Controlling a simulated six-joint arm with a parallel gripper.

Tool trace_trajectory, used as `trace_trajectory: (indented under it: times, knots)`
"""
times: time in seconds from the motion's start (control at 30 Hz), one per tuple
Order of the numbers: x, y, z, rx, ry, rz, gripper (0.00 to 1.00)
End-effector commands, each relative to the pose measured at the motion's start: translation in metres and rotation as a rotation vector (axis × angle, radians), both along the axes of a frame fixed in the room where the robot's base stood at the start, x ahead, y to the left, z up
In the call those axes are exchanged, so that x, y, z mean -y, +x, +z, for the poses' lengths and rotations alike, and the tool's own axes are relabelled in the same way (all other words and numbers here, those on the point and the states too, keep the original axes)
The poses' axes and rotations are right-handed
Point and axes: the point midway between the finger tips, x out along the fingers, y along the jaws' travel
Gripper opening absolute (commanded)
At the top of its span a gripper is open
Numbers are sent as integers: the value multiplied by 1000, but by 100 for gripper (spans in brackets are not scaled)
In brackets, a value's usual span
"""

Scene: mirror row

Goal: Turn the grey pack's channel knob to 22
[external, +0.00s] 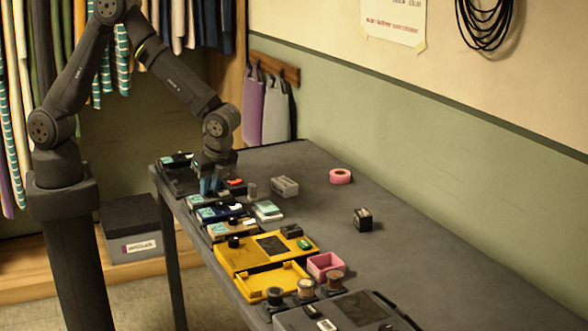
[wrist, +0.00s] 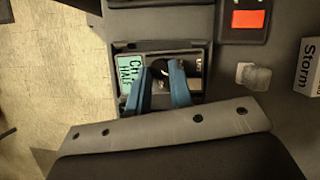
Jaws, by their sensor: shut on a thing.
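The grey pack (wrist: 207,58) lies beneath my gripper in the wrist view, with a teal label (wrist: 129,68) whose lettering is partly covered by a finger. Its dark channel knob (wrist: 158,74) sits between the two blue fingers of my gripper (wrist: 161,72), which are shut on it. The knob's pointer and any channel number cannot be read. In the external view my gripper (external: 209,187) is down at the far part of the table, and its fingers and wrist hide most of the pack.
Several other packs, including one with a red patch (wrist: 249,19), sit close by. A small pale cylinder (wrist: 254,76) and a Storm box (wrist: 308,66) stand to the right. A yellow case (external: 240,258) lies nearer the camera. The table's right side is mostly clear.

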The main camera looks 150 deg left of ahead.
Motion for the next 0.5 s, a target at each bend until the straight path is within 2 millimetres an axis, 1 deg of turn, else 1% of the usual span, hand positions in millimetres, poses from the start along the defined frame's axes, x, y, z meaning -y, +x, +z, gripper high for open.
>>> trace_trajectory:
  times: [0.5]
  knots:
    - [-3,-2,0,-1,0,332,0]
